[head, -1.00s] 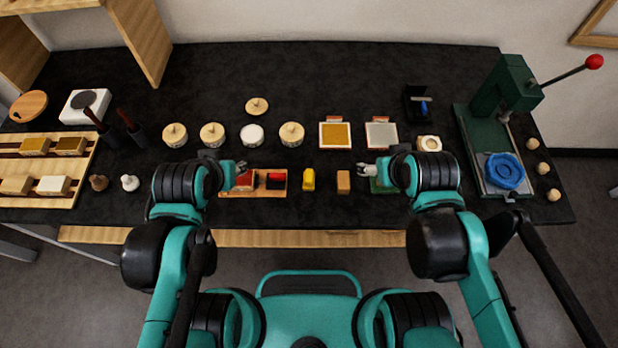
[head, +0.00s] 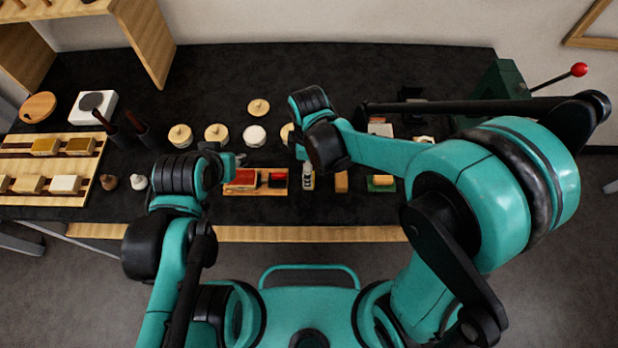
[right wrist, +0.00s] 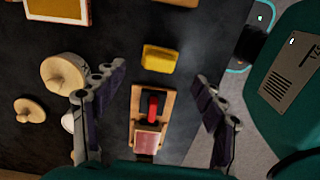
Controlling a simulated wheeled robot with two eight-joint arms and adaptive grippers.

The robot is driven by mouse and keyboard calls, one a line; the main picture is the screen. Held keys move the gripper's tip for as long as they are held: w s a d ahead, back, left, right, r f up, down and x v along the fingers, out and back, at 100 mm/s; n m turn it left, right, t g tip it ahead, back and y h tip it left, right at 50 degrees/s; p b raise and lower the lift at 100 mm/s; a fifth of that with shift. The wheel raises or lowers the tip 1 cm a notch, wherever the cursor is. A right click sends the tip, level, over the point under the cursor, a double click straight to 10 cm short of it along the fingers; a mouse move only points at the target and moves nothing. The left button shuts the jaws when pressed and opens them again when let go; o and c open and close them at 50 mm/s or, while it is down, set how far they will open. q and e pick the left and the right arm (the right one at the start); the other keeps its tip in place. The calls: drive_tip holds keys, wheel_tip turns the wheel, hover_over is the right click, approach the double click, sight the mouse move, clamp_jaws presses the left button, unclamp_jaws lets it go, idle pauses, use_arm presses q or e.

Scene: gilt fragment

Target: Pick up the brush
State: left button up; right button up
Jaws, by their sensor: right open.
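No clear bristled brush shows. A yellow block-shaped piece (right wrist: 161,58), possibly the brush, lies on the dark worktop in the right wrist view. My right gripper (right wrist: 160,80) is open and empty above the worktop, with the yellow piece just beyond and between its fingertips in that view. In the head view the right gripper (head: 308,182) points down and hides the yellow piece. My left gripper (head: 241,158) hangs at the far side of the small wooden tray; it is too small to tell its opening.
The wooden tray (right wrist: 138,118) holds a red block (right wrist: 147,142) and a black-and-red piece (right wrist: 152,104). An orange-brown block (head: 341,182) and a green pad (head: 381,187) lie to the right. Round lidded pots (head: 216,133) stand behind. A green press (head: 500,78) is partly hidden by my arm.

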wheel_tip(320, 180, down, 6)
drive_tip(key=shift+r+b, duration=0.1)
drive_tip(key=shift+b, duration=0.95)
drive_tip(key=c, duration=1.2)
